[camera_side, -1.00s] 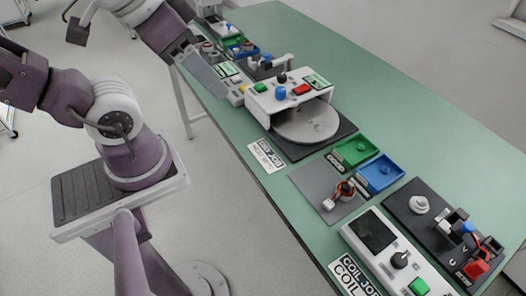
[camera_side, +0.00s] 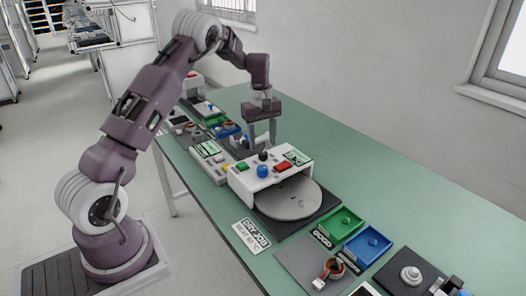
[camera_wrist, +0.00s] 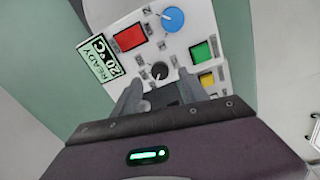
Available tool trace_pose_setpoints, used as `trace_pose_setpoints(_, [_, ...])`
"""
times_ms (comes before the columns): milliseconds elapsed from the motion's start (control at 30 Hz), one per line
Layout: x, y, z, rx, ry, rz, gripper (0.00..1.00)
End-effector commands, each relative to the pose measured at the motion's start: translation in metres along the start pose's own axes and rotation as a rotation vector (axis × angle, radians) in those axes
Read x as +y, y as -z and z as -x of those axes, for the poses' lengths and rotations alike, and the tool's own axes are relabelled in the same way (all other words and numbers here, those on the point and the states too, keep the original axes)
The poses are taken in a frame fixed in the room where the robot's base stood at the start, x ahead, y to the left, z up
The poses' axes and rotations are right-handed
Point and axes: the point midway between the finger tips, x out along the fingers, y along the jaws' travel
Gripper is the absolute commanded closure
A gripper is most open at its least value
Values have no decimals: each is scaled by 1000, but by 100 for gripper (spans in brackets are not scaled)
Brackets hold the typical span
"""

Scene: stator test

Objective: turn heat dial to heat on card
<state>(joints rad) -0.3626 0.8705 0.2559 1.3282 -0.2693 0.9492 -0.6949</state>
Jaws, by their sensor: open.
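The white oven-like unit (camera_side: 243,183) has a round grey plate in front. On its top are a black dial (camera_wrist: 159,70) with a pointer line, a blue knob (camera_wrist: 172,19), a red button (camera_wrist: 130,37), a green button (camera_wrist: 203,50) and a yellow button (camera_wrist: 207,79). I cannot tell for sure which knob is the heat dial. The display (camera_wrist: 101,57) reads READY 20 °C. The DRY JOB card (camera_side: 251,235) lies on the table; its heat figure is too small to read surely. My gripper (camera_wrist: 161,90) is open, pointing down, its fingers near the black dial; contact is unclear.
A green tray (camera_side: 340,223) and a blue tray (camera_side: 368,244) stand right of the unit. A grey mat with a copper-wound part (camera_side: 333,268) lies nearer. More devices stand at the table's far end.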

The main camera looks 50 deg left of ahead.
Motion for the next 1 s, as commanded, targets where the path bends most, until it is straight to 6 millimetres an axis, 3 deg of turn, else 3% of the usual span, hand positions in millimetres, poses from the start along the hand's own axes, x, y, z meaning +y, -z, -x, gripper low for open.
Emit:
trace_pose_setpoints(200, [0, -1, -37, -2, 1, -3, 48])
trace_pose_setpoints(500, [0, -1, -44, 0, -1, -4, 48])
trace_pose_setpoints(533, [0, -1, -44, 0, 0, -4, 50])
trace_pose_setpoints(800, [0, -1, -43, 0, -1, -4, 100])
trace_pose_setpoints(1000, [0, -1, -43, -1, -1, -13, 100])
